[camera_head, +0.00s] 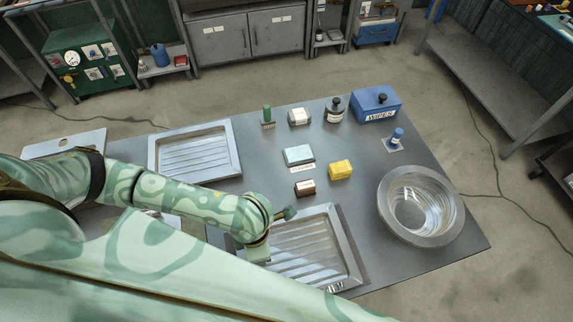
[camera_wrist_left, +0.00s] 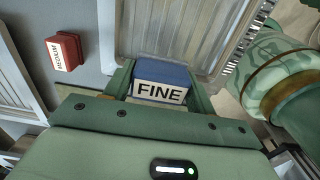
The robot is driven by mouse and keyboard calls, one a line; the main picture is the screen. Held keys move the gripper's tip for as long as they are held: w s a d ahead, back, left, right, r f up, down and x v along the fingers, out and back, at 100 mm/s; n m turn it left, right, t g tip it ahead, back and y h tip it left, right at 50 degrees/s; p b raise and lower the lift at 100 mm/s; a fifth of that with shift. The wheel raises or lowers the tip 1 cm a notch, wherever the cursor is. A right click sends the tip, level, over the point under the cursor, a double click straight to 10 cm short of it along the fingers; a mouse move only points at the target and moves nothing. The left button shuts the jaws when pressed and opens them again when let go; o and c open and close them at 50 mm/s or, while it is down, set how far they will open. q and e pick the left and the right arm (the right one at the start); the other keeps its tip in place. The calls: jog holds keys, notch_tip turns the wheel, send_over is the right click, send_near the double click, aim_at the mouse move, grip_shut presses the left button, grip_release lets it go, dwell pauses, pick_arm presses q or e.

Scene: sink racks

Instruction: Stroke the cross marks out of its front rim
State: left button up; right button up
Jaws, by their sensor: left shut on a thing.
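My left gripper (camera_wrist_left: 160,88) is shut on a blue block (camera_wrist_left: 162,72) with a white label reading FINE. In the wrist view the block sits between the fingers, beside a ridged metal rack (camera_wrist_left: 180,28). Dark hatch-like marks show along that rack's rim (camera_wrist_left: 231,68); I cannot tell whether the block touches it. In the head view the near rack (camera_head: 318,240) lies partly under my left arm, with small dark marks on its front rim (camera_head: 334,288). The held block is hidden there. My right gripper is not in view.
A red-brown MEDIUM block (camera_wrist_left: 64,51), a yellow block (camera_head: 340,169) and a pale blue block (camera_head: 299,154) stand beyond the near rack. A second rack (camera_head: 237,150) lies at the back left, a metal bowl (camera_head: 385,215) at right. A blue WIPES box (camera_head: 368,103) stands behind.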

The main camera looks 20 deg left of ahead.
pick_arm(q)
jog(key=shift+w+r, duration=0.1)
jog(key=shift+r, duration=0.1)
jog(key=s+d+r+n+p, duration=0.7)
jog(key=s+r+p, duration=0.1)
jog(key=s+p, duration=0.25)
jog(key=f+n+b, duration=0.2)
jog(key=n, duration=0.1)
jog(key=f+n+b, duration=0.2)
jog(key=n, duration=0.1)
jog(key=f+n+b, duration=0.1)
jog(key=n+b, duration=0.1)
jog(key=n, duration=0.1)
jog(key=shift+s+a+f, duration=0.15)
jog(key=shift+s+f, duration=0.2)
jog(key=shift+f, duration=0.05)
